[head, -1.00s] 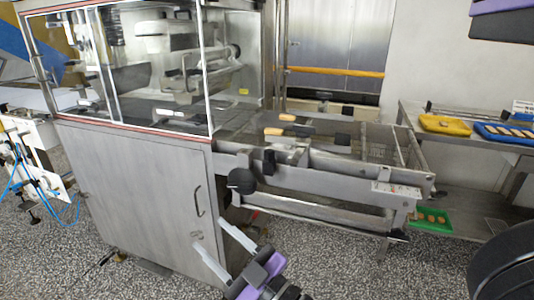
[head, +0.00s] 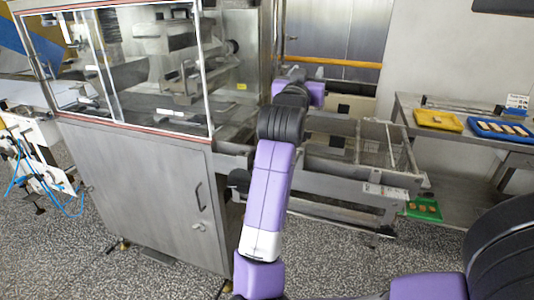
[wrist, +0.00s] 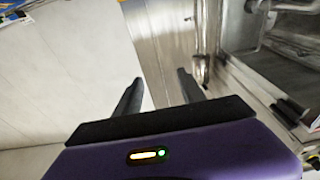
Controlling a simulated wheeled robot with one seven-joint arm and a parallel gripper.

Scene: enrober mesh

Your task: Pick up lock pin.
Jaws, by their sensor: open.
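I cannot make out the lock pin in either view. My gripper (wrist: 160,90) is open in the wrist view, its two dark fingers apart with nothing between them. It faces a pale wall and a steel panel (wrist: 158,45). In the head view my purple arm reaches up across the steel conveyor frame (head: 385,190), and its far end hides part of that frame. The gripper's fingers cannot be seen there.
A steel machine cabinet (head: 150,185) with a glazed top stands left of my arm. At right, a steel table (head: 455,137) bears a yellow tray (head: 438,128) and a blue tray (head: 505,140). Speckled floor is open in front.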

